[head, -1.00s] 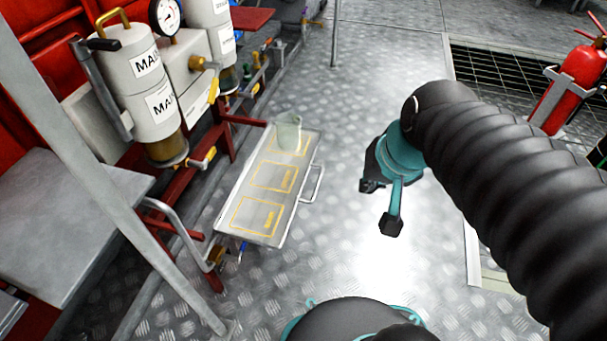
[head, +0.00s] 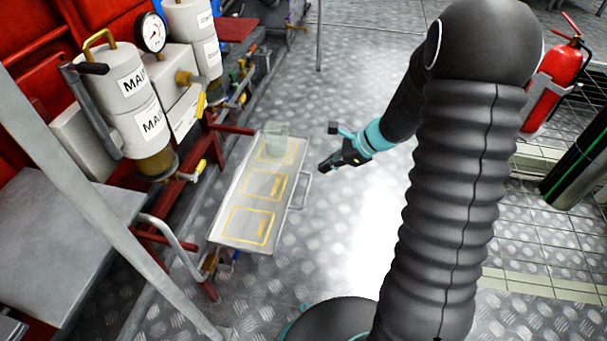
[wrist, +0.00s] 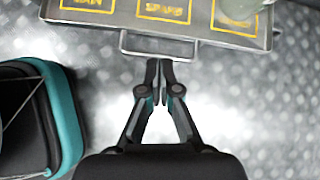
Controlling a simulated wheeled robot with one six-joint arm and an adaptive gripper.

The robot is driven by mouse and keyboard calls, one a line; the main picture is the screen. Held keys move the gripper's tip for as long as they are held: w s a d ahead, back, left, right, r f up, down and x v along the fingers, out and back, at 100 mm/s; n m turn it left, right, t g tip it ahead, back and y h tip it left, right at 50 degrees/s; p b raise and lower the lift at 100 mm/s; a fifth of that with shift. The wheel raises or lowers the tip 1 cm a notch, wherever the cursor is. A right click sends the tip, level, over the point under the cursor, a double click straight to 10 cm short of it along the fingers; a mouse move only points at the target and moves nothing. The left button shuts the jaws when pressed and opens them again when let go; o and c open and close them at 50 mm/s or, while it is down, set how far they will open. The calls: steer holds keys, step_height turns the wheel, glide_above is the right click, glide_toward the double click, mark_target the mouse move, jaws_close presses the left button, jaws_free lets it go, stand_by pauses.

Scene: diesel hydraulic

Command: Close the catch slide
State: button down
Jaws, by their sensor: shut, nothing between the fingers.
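The catch slide (head: 229,196) is a pale metal tray with yellow outlined, labelled areas, pulled out from the red frame on the left. Its handle (head: 301,191) is a thin metal loop on the right side. In the wrist view the handle (wrist: 157,53) is at the top middle, just ahead of my fingertips. My gripper (head: 328,162) is to the right of the slide in the head view. In the wrist view my gripper (wrist: 159,66) has its fingertips together and nothing between them. Whether the tips touch the handle is unclear.
A translucent jar (head: 277,140) stands on the slide's far end. Filter housings (head: 134,95) and a gauge (head: 151,33) are behind on the left. A slanted grey post (head: 85,190) stands in front. A fire extinguisher (head: 553,82) is at right.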

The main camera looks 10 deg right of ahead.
steer(key=w+a+f+m, duration=0.1)
steer(key=w+a+f, duration=0.1)
steer(key=f, duration=0.3)
steer(key=w+a+f+m+b, duration=0.1)
steer(key=w+a+f, duration=0.1)
steer(key=f, duration=0.3)
steer(key=shift+a, duration=0.85)
steer(key=shift+w, duration=0.1)
